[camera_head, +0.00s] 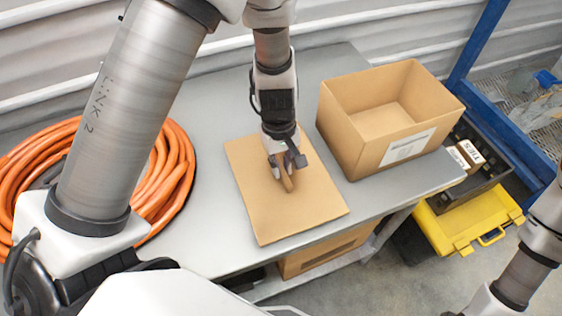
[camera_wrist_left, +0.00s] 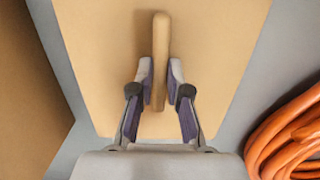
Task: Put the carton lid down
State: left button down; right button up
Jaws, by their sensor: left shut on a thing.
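The carton lid (camera_head: 262,212) is a flat tan panel with a wooden bar handle on top. In the head view it is over the grey table, left of the open carton (camera_head: 368,138); whether it touches the tabletop I cannot tell. My left gripper (camera_head: 286,176) is shut on the lid's handle. In the left wrist view the handle (camera_wrist_left: 160,50) stands between the fingers (camera_wrist_left: 158,90), with the lid (camera_wrist_left: 215,60) spread out beneath. The carton is open at the top, looks empty inside and has a white label on its front. My right gripper is out of view.
A coiled orange hose (camera_head: 178,170) lies on the table's left side. A yellow toolbox (camera_head: 465,222) and a dark bin (camera_head: 470,165) are beyond the table's right end, near a blue post (camera_head: 478,45). Another carton (camera_head: 325,252) sits below the tabletop. Bare table (camera_head: 215,110) shows behind the lid.

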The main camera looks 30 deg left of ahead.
pick_arm(q)
jog(key=shift+s+r, duration=0.1)
jog(key=c, duration=1.1)
grip_release()
jog(key=shift+f, duration=0.2)
jog(key=shift+c, duration=0.2)
notch_tip(320, 180, up, 12)
jog(key=w+a, duration=0.1)
jog(key=shift+r, duration=0.15)
